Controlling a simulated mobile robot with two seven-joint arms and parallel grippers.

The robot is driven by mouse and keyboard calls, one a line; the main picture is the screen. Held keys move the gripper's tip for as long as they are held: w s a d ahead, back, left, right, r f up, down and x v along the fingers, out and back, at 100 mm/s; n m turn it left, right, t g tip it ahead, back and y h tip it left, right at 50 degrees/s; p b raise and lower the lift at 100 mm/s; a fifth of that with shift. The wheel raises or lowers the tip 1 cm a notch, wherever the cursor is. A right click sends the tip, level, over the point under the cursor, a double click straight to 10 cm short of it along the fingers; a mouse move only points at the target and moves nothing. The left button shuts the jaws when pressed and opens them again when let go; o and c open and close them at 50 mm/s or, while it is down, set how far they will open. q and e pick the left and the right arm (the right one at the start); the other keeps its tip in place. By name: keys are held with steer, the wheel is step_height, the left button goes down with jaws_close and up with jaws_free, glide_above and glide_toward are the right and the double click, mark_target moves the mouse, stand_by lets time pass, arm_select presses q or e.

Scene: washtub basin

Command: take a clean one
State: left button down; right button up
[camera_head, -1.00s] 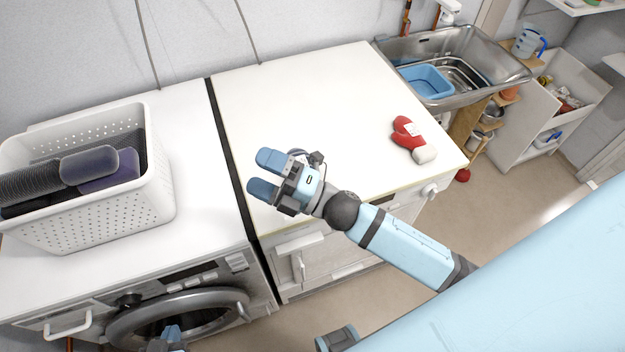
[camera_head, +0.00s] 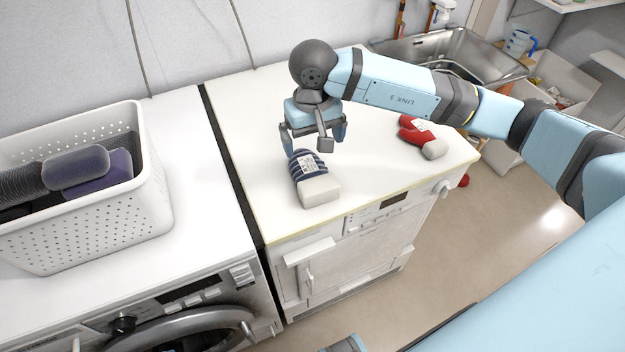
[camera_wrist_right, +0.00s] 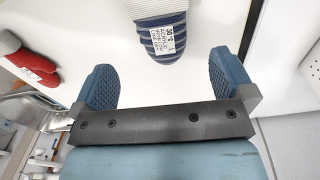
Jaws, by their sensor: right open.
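A navy-and-white striped knitted piece (camera_head: 309,168) with a pale cuff and a white printed label lies on the right-hand white worktop (camera_head: 255,105). It looks like a mitten or sock. A red knitted piece (camera_head: 412,130) with a pale cuff and white label lies farther right. My right gripper (camera_head: 314,140) is open and empty, pointing down just behind and above the striped piece. In the right wrist view the striped piece (camera_wrist_right: 163,38) is ahead of and between the open fingers (camera_wrist_right: 161,82). The red piece (camera_wrist_right: 34,68) shows at the left there. My left gripper is not in view.
A white perforated basket (camera_head: 105,215) with dark brush-like items and purple cloth stands on the left worktop, above a washing machine (camera_head: 185,325). A metal sink (camera_head: 470,58) is at the back right. A dark gap separates the two worktops.

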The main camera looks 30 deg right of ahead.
mark_target(317, 179)
step_height(317, 179, down, 7)
steer(key=shift+s+f, duration=0.1)
steer(key=f, duration=0.2)
steer(key=s+f+p, duration=0.1)
steer(key=f, duration=0.1)
steer(key=shift+s+f, duration=0.15)
steer(key=shift+s, duration=0.05)
steer(key=shift+f+p, duration=0.3)
steer(key=shift+f, duration=0.3)
steer(key=c, duration=0.7)
steer(key=shift+o, duration=0.2)
steer(key=shift+r, duration=0.1)
